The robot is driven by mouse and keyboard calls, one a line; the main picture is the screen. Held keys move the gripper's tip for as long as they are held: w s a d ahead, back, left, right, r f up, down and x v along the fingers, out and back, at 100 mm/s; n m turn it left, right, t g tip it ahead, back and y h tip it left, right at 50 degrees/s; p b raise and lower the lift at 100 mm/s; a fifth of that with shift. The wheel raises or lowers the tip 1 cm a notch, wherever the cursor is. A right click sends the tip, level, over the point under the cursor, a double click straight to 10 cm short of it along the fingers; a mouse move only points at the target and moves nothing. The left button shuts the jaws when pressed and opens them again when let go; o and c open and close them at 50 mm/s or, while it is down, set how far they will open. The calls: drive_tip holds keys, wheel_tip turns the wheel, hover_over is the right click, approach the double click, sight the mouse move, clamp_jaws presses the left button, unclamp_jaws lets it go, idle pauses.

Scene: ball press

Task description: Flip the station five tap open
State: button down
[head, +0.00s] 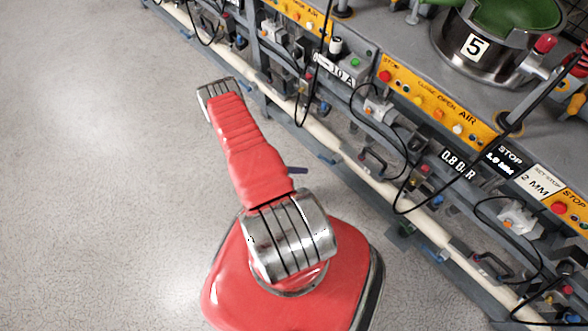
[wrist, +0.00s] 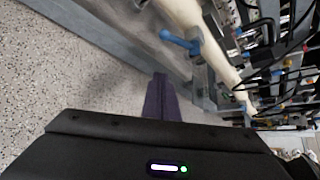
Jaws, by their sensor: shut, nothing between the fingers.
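The station marked 5 (head: 475,47), a steel pot with a green top, stands on the bench at upper right in the head view. A blue tap handle (wrist: 178,40) shows by the white pipe in the wrist view, ahead and to the right of my gripper (wrist: 159,82). I cannot tell which station it serves. My gripper is shut and empty, its dark purple fingers together and apart from the handle. In the head view only its tip (head: 299,170) shows past my red arm, left of the pipe; the rest is hidden.
The white pipe (head: 350,163) runs low along the bench front. Yellow button panels (head: 437,103), black cables and small valve fittings crowd above it. A grey rail (wrist: 95,38) lies beside the pipe in the wrist view. The speckled floor (head: 100,180) at left is clear.

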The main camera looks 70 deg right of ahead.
sight(326, 160)
drive_tip(key=s+d, duration=0.3)
drive_tip(key=d, duration=0.3)
drive_tip(key=shift+f, duration=0.25)
drive_tip(key=shift+s+d, duration=0.15)
drive_tip(key=shift+s, duration=0.1)
